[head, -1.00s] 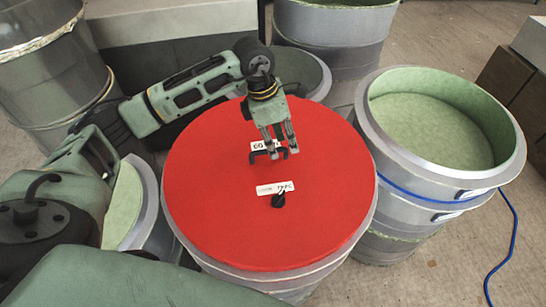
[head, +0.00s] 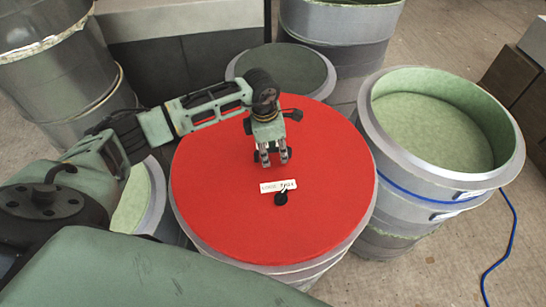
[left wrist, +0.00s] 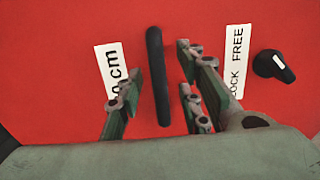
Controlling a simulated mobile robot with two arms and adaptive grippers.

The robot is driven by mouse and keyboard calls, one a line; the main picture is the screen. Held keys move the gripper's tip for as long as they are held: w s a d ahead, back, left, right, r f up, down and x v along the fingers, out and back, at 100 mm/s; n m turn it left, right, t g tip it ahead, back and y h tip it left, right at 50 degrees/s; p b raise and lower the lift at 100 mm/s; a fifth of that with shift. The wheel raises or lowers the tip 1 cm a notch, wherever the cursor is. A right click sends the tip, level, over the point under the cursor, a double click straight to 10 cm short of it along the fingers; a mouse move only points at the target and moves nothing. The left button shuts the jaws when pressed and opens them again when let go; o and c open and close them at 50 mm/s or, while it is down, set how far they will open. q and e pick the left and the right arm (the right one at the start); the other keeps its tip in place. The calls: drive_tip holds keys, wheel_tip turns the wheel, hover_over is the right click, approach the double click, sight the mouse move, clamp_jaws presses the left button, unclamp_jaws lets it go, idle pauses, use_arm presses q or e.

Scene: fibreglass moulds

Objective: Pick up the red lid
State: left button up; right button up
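The red lid (head: 225,205) lies flat on top of a round grey mould in the middle of the head view. It fills the left wrist view as a red surface (left wrist: 60,50). A black bar handle (left wrist: 157,75) stands on the lid; in the head view my gripper mostly hides it. My left gripper (head: 273,160) is over the lid, pointing down. In the left wrist view its fingers (left wrist: 158,98) are apart, with the handle in the gap between them. I cannot tell whether they touch it. My right gripper is in neither view.
A black knob (head: 281,198) sits on the lid beside a white label (head: 278,186). An open green-lined mould (head: 430,130) stands close on the right. Other moulds crowd the left and back. A blue cable (head: 511,235) lies on the floor at right.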

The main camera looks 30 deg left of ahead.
use_arm(q)
drive_tip(key=shift+c, duration=0.3)
clamp_jaws()
idle(0.3)
drive_tip(key=shift+w+r, duration=0.1)
drive_tip(key=shift+w, duration=0.05)
